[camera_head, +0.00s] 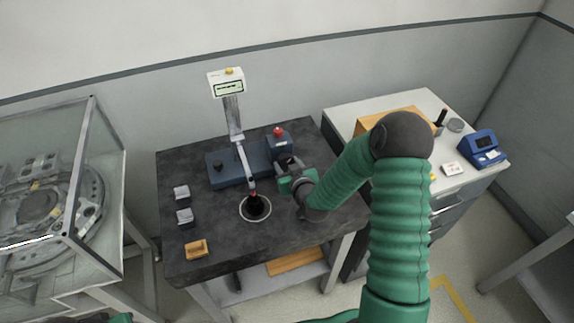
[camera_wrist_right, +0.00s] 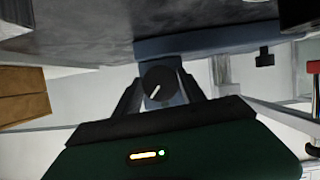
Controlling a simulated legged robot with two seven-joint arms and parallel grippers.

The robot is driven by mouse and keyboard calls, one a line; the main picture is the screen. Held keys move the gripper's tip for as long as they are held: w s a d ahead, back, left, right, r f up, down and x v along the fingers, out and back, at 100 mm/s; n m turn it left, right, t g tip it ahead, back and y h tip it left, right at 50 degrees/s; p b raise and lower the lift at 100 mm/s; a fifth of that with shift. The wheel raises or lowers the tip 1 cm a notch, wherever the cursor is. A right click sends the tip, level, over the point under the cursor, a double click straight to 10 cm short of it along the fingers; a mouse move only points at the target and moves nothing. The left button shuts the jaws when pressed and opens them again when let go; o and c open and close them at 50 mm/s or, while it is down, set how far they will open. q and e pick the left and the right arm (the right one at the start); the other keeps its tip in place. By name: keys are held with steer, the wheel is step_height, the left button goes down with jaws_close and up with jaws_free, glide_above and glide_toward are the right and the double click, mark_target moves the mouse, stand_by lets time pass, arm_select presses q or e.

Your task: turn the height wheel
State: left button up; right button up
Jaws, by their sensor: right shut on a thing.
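The height wheel (camera_wrist_right: 160,86) is a round black knob with a white line on its face, on the blue base of the instrument. In the right wrist view it sits between the two dark fingers of my right gripper (camera_wrist_right: 161,88), which is shut on it. In the head view my right gripper (camera_head: 288,164) is at the right end of the blue base (camera_head: 232,179), and its fingers mostly hide the wheel. The instrument has a grey column (camera_head: 234,115) with a display (camera_head: 229,89) on top. My left gripper does not show.
A red button (camera_head: 278,131) sits just behind my right gripper. A glass case (camera_head: 90,170) stands at left.

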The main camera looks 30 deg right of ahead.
steer(key=c, duration=0.4)
steer(key=shift+d+m+y, duration=0.1)
steer(key=shift+m+y, duration=0.7)
steer(key=shift+m, duration=0.3)
steer(key=shift+d+m+t+y, duration=0.1)
steer(key=shift+m+t+y, duration=0.7)
steer(key=shift+m, duration=0.8)
steer(key=shift+f, duration=0.1)
steer(key=o, duration=1.4)
steer(key=shift+c, duration=0.2)
